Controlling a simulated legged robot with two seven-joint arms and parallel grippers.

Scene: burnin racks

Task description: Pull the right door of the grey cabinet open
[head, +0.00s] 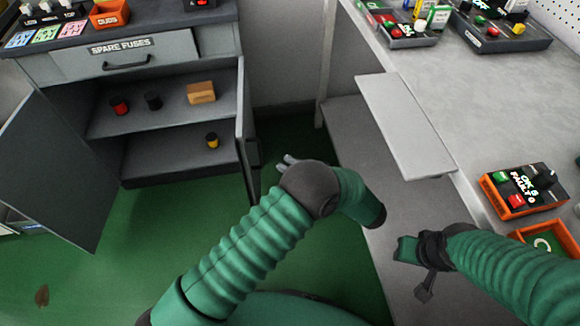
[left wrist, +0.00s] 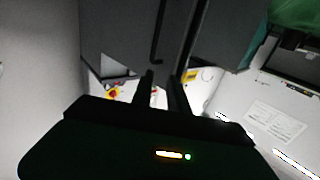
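The grey cabinet (head: 62,70) stands at the left in the head view. Its right door (head: 247,125) stands swung out, seen nearly edge-on. Its left door (head: 55,165) is wide open. My left gripper (head: 287,160) is just right of the right door, partly hidden behind my arm's dark joint. In the left wrist view its two dark fingers (left wrist: 164,92) are apart with nothing clear between them. A dark grey panel with a bar handle (left wrist: 157,38) lies beyond the fingers; contact cannot be told. My right gripper (head: 425,285) hangs by the bench; its opening is unclear.
Cabinet shelves (head: 165,120) hold a red, a black and a yellow-black item and an orange box (head: 201,92). A workbench (head: 470,100) with a jutting flap (head: 405,125) and a fault box (head: 524,190) stands at the right. Green floor (head: 165,225) is free before the cabinet.

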